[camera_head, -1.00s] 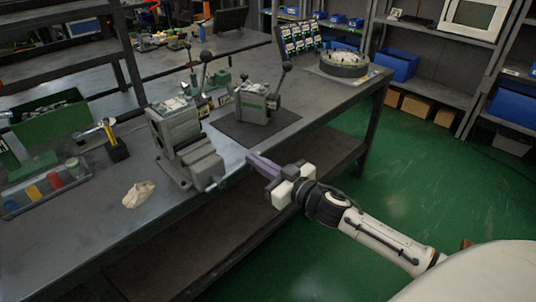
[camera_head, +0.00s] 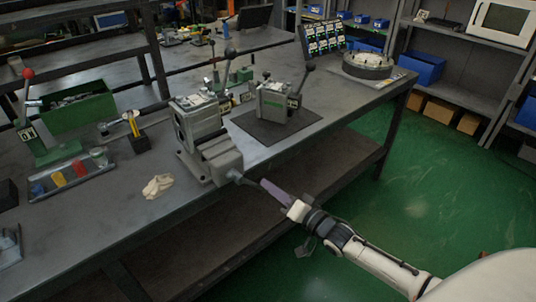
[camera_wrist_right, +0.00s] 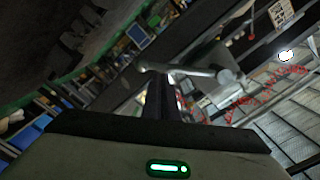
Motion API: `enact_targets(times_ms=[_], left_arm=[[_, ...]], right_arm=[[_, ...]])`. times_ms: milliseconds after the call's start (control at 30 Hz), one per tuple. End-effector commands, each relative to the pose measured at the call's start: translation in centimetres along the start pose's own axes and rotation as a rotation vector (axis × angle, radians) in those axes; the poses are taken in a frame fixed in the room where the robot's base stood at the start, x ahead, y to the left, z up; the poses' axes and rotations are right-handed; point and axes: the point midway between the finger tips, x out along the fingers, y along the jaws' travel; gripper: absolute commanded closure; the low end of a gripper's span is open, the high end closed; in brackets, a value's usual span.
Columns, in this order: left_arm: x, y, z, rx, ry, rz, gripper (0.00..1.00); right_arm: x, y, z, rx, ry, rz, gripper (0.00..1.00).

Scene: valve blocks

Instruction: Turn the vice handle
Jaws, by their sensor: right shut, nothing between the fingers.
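The grey vice (camera_head: 211,150) stands at the near edge of the workbench, its screw end facing me. Its handle (camera_head: 241,178) is a thin bar at the screw end, sticking out past the bench edge. My right gripper (camera_head: 264,183) is shut and empty, with its fingertips close to the handle's end. In the right wrist view the handle (camera_wrist_right: 185,70) crosses just beyond the tips of the shut fingers (camera_wrist_right: 165,85); I cannot tell whether they touch. My left gripper is not in view.
A second device with a black-knobbed lever (camera_head: 274,101) stands on a dark mat behind the vice. A crumpled cloth (camera_head: 158,186) and a tray of coloured parts (camera_head: 72,181) lie on the bench (camera_head: 120,215) to the left. Open green floor lies to the right.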

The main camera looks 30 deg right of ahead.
Motion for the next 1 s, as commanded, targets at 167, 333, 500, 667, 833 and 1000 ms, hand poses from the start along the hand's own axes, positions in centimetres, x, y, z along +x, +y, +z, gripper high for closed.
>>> enact_targets(times_ms=[167,333,500,667,833,1000], left_arm=[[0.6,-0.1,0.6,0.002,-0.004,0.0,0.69],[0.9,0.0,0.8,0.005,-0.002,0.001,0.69],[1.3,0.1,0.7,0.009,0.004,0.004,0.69],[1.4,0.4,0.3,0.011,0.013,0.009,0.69],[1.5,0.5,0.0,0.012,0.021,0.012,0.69],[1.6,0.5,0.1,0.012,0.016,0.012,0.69]], right_arm=[[0.2,0.3,2.0,0.171,-0.003,-0.01,1.0],[0.3,0.2,3.6,0.324,-0.002,-0.018,1.0],[0.3,-0.1,4.9,0.454,-0.003,-0.025,1.0],[0.4,-0.4,5.8,0.548,-0.004,-0.03,1.0],[0.4,-0.7,6.5,0.614,-0.006,-0.032,1.0],[0.4,-0.9,6.8,0.649,-0.007,-0.034,1.0]])
